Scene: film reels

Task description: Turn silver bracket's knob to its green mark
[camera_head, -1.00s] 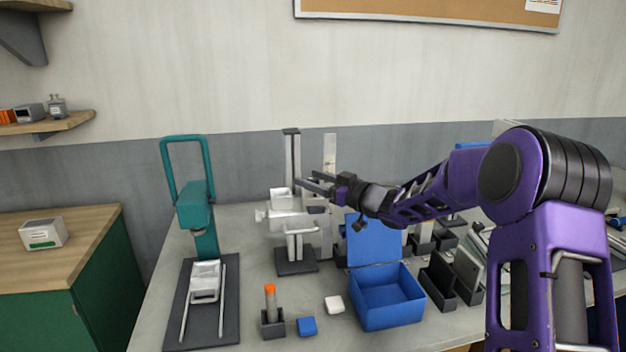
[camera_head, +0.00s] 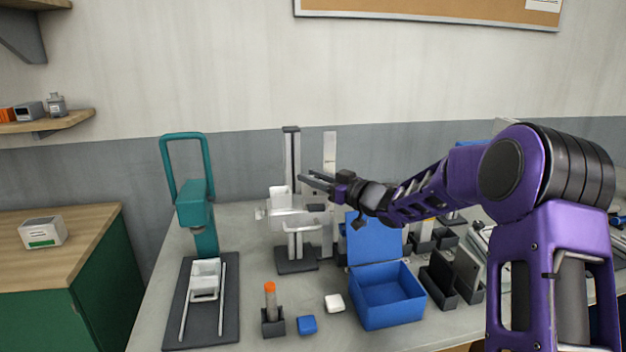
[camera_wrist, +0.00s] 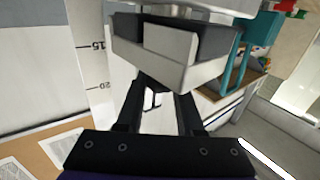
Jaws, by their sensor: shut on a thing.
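The silver bracket (camera_head: 292,222) is the pale metal stand with a box-like head and a tall post, at the back of the bench in the head view. Its light body with a dark part fills the top of the wrist view (camera_wrist: 190,62). My gripper (camera_head: 303,178) reaches in from the right at the bracket's upper part. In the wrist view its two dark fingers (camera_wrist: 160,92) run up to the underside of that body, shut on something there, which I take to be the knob. The knob itself and its green mark are hidden or too small to make out.
A teal-framed stand (camera_head: 196,205) is to the left. In front are an orange-topped tube in a holder (camera_head: 272,320), a blue block (camera_head: 307,325), a white block (camera_head: 334,303) and an open blue box (camera_head: 388,310). Dark holders (camera_head: 440,283) stand to the right.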

